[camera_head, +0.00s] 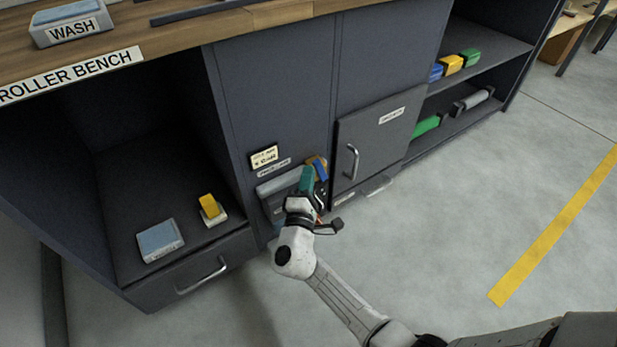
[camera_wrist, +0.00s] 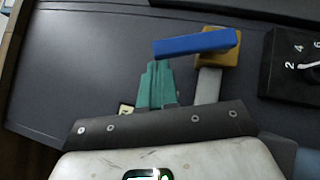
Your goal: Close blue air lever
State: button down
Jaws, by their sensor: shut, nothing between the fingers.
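The blue air lever (camera_wrist: 193,43) sits on a brass-coloured valve body (camera_wrist: 222,58) at the top of a grey pipe in the wrist view. In the head view the blue lever (camera_head: 320,170) shows small, just right of my gripper (camera_head: 307,180). My gripper's green fingers are shut together and empty. In the wrist view the fingertips (camera_wrist: 157,68) are just below the lever's left end. I cannot tell whether they touch it. In the wrist view the lever lies nearly level, tilted slightly up to the right.
A black dial (camera_wrist: 295,65) with white numbers is right of the valve. A grey cabinet door (camera_head: 376,140) with a handle is right of my gripper. An open bay on the left holds a blue-grey pad (camera_head: 160,240) and a yellow block (camera_head: 209,206). The floor on the right is clear.

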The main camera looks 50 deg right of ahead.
jog(key=shift+d+r, duration=0.1)
jog(key=shift+d, duration=0.05)
jog(key=shift+s+d+r+m+g+y, duration=0.3)
jog(key=shift+d+r+m+g, duration=0.1)
jog(key=shift+d+r+m, duration=0.4)
jog(key=shift+f, duration=0.1)
